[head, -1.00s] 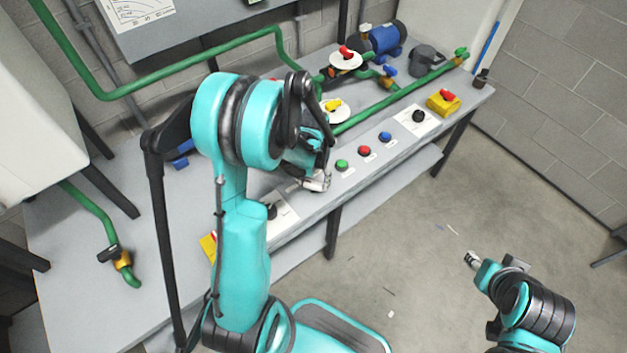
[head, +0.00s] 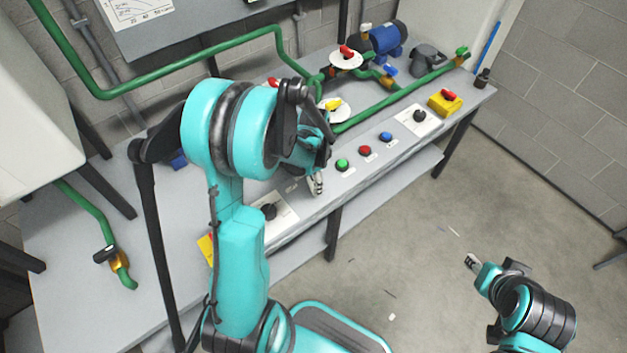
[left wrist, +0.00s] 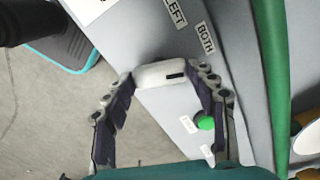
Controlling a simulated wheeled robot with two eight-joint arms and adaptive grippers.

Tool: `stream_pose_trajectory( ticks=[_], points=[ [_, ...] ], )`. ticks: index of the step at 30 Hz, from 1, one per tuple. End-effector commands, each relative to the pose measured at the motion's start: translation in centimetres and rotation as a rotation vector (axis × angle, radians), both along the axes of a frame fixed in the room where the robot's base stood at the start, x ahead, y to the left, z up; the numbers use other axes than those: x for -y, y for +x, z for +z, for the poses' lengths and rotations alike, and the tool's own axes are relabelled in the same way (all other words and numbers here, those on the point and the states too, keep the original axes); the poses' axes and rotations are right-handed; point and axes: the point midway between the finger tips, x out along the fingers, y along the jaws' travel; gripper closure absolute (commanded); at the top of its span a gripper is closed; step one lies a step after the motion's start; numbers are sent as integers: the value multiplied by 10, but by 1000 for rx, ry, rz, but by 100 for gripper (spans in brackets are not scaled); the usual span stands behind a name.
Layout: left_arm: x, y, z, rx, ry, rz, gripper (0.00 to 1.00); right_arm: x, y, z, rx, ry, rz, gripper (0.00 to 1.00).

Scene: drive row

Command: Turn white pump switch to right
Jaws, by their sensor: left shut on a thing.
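In the left wrist view the white switch (left wrist: 163,73), a rounded bar with a dark mark, sits between my left fingertips, beside printed labels LEFT and BOTH. My left gripper (left wrist: 166,74) is shut on it. In the head view my left gripper (head: 317,185) is at the bench's front panel, left of the green button (head: 342,165); the switch is hidden there or too small to tell apart. My right gripper (head: 471,261) is out over the floor at the right, away from the bench; its fingers are too small to judge.
A red button (head: 365,151) and a blue button (head: 386,137) follow the green one. Black knobs on white plates stand near (head: 269,211) and far (head: 419,116). A yellow box (head: 445,103) has a red knob. Green pipes cross the bench behind.

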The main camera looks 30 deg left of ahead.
Motion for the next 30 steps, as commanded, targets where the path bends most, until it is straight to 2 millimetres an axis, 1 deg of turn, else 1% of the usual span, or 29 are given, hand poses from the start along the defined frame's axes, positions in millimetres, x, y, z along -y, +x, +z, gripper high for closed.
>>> stream_pose_trajectory(
  ticks=[6,15,22,30],
  points=[
    [0,0,0,0,0,-189,72,0,0,-3,0,0,0,60],
    [0,0,0,0,0,-384,72,0,0,-5,0,0,0,60],
    [0,0,0,0,0,-461,72,0,0,-6,0,0,0,60],
    [0,0,0,0,0,-487,72,0,0,-6,0,0,0,60]
  ],
)
